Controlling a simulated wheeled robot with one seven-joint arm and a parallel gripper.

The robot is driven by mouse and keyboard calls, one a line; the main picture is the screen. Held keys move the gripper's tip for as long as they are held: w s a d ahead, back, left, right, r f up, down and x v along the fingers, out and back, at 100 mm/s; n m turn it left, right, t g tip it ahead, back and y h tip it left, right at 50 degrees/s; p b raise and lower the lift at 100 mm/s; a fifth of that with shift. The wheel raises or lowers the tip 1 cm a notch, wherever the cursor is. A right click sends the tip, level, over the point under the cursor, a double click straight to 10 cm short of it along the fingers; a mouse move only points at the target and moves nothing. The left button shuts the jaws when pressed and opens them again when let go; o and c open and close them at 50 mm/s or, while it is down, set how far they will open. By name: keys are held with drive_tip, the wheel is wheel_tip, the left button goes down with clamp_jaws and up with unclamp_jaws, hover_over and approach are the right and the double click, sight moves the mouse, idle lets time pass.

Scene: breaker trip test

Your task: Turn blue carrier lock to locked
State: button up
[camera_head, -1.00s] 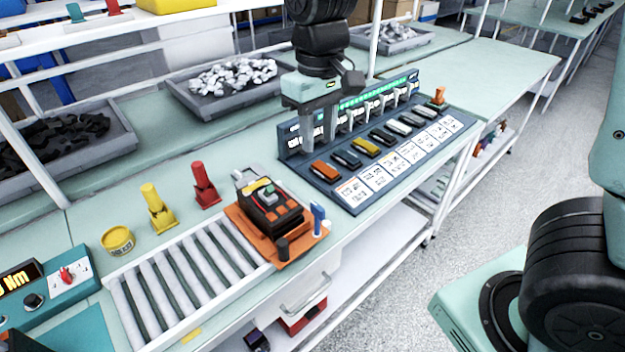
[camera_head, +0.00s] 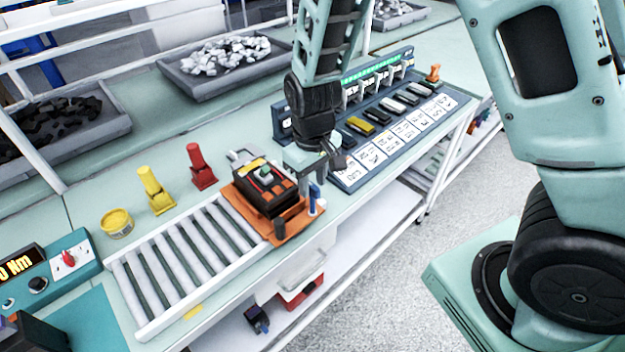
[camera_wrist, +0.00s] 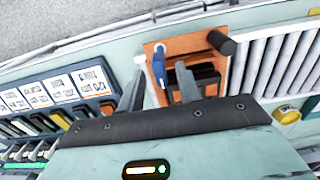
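The blue carrier lock (camera_head: 314,191) is a small upright blue lever at the right corner of the orange carrier (camera_head: 283,236). The carrier bears a black and orange breaker (camera_head: 266,190) and sits at the right end of the roller conveyor. In the wrist view the blue lock (camera_wrist: 159,62) shows between my two fingertips, on the orange carrier (camera_wrist: 190,44). My gripper (camera_head: 305,168) is open and empty, above and close to the lock. I cannot tell whether a finger touches it. Its lower part is partly hidden in the wrist view.
A white-topped peg stands beside the lock (camera_head: 321,204), and a dark knob (camera_head: 280,228) is on the carrier's front corner. The blue rack with breakers and labels (camera_head: 345,182) lies to the right. Red (camera_head: 200,168) and yellow (camera_head: 156,190) stands are behind the conveyor (camera_head: 180,262).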

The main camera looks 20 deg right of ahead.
drive_tip(key=shift+f, duration=0.35)
clamp_jaws()
